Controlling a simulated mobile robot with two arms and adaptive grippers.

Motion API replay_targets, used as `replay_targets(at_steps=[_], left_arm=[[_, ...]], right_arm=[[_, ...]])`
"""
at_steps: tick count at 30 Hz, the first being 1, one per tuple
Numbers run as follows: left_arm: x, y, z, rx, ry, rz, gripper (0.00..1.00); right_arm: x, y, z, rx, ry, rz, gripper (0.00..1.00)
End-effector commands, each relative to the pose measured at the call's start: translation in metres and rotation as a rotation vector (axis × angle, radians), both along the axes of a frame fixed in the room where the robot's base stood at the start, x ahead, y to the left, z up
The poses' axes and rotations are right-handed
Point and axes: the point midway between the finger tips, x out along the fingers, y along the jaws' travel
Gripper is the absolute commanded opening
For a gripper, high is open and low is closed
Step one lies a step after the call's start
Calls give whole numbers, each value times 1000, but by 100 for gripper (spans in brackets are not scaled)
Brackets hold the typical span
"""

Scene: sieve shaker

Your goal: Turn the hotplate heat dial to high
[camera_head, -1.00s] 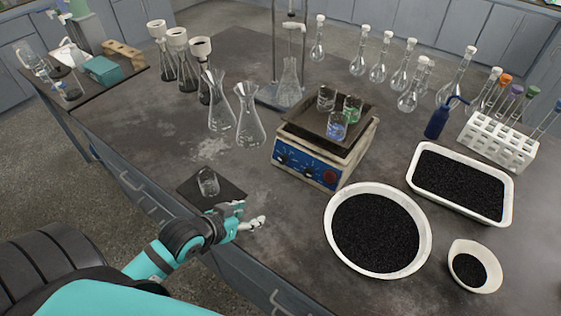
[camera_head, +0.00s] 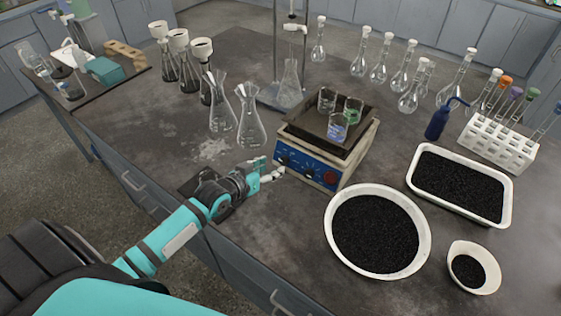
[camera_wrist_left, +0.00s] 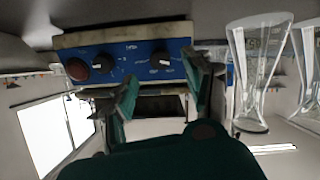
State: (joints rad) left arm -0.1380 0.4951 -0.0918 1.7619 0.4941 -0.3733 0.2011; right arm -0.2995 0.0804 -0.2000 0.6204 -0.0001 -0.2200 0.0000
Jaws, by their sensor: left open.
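The hotplate (camera_head: 352,159) is a cream box with a dark top plate and a blue front panel (camera_head: 305,169). The panel carries two black dials, a left one (camera_head: 283,158) and a middle one (camera_head: 309,173), and a red round control (camera_head: 330,178) at the right. My left gripper (camera_head: 271,170) is open just in front of the panel's left end. In the left wrist view the panel appears upside down; the dial at its right (camera_wrist_left: 160,58) lies between my two fingers (camera_wrist_left: 163,84) in the picture. Contact cannot be told. The right gripper is out of view.
Small beakers (camera_head: 338,132) stand on the hotplate top. Two flasks (camera_head: 250,125) stand left of it. A round white bowl (camera_head: 426,233) of black grains is close at its right front.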

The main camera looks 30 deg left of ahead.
Motion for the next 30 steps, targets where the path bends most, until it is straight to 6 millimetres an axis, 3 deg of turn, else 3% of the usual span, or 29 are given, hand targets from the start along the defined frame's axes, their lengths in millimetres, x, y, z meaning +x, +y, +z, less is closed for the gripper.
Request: replay_targets(at_steps=[3, 9, 21, 30], left_arm=[[23, -4, -8, 0, -3, 1, 51], [46, -8, -18, -1, -2, 1, 51], [53, -10, -22, 0, -1, 0, 51], [52, -10, -22, 0, -1, 0, 15]], right_arm=[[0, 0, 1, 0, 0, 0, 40], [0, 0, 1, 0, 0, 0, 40], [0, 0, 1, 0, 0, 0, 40], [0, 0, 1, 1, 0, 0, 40]])
